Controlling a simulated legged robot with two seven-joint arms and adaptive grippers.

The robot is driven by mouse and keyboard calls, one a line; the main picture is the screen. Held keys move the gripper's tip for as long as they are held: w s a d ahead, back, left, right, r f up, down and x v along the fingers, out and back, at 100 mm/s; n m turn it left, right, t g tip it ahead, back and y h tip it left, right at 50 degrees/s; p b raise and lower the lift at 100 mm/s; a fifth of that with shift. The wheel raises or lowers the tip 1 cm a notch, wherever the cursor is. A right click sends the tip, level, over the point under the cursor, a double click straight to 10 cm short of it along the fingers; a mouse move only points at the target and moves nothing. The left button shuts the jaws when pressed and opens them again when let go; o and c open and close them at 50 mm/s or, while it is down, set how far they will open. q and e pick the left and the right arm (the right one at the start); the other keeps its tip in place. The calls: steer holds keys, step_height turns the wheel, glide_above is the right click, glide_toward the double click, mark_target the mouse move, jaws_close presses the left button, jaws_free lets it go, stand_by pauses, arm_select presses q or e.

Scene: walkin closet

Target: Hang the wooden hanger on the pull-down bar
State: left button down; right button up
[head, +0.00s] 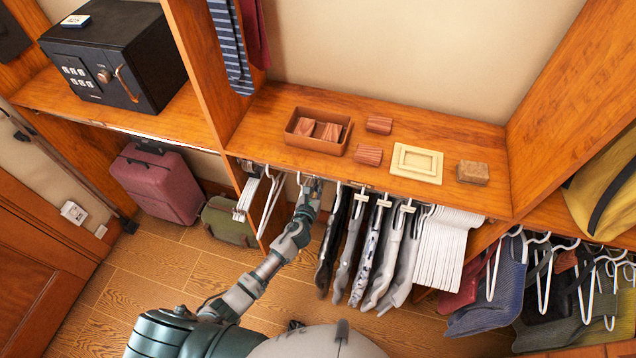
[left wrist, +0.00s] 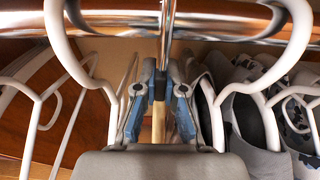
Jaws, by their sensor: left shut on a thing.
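My left gripper (head: 312,183) reaches up to the hanging row under the middle shelf. In the left wrist view the gripper (left wrist: 160,85) is shut on a narrow pale wooden piece (left wrist: 158,122), which looks like part of the wooden hanger. Most of the hanger is hidden by the fingers and wrist. A thin upright metal piece (left wrist: 166,38) rises above the fingertips to the shiny bar (left wrist: 215,22); I cannot tell if it is the hanger's hook. In the head view the shelf edge and clothes mostly hide the bar. My right gripper is not in view.
White hangers (left wrist: 75,60) flank the gripper closely on the left, and hung grey clothes (left wrist: 245,110) on the right. The shelf (head: 270,105) above holds a wooden tray (head: 300,140) and small blocks. A red suitcase (head: 157,185) and green case (head: 228,222) stand on the floor.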

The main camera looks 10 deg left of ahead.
arm_select(q)
steer(key=v, duration=0.4)
steer(key=f+p+v, duration=0.1)
steer(key=v, duration=0.3)
steer(key=f+p+v, duration=0.1)
steer(key=v, duration=0.3)
steer(key=shift+s+f, duration=0.2)
steer(key=shift+s, duration=0.1)
steer(key=f+b+v, duration=0.1)
steer(key=f+v, duration=0.1)
steer(key=v, duration=0.9)
steer(key=shift+s, duration=0.3)
steer(key=shift+f, duration=0.1)
